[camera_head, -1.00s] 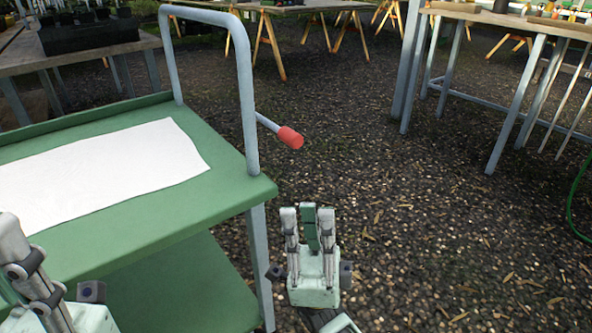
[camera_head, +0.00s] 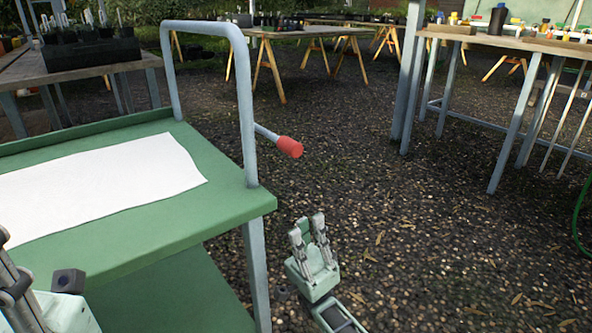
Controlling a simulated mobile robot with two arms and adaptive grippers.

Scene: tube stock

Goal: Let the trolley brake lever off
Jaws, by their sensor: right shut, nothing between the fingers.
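The trolley (camera_head: 130,235) is green with a grey tubular handle (camera_head: 246,110) at its right end. The brake lever (camera_head: 289,146) is a short grey bar with a red grip, sticking out to the right from the handle's near post. My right gripper (camera_head: 308,222) is below and slightly right of the red grip, apart from it, over the gravel. Its fingers are shut and hold nothing. My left gripper (camera_head: 15,285) is only partly in view at the lower left, in front of the trolley top; its fingertips cannot be made out clearly.
A white sheet (camera_head: 100,183) lies on the trolley top. A wooden table with grey legs (camera_head: 515,125) stands at the right, with a green hose (camera_head: 582,215) near it. Another bench (camera_head: 90,62) stands at the far left. The gravel floor (camera_head: 400,220) right of the trolley is open.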

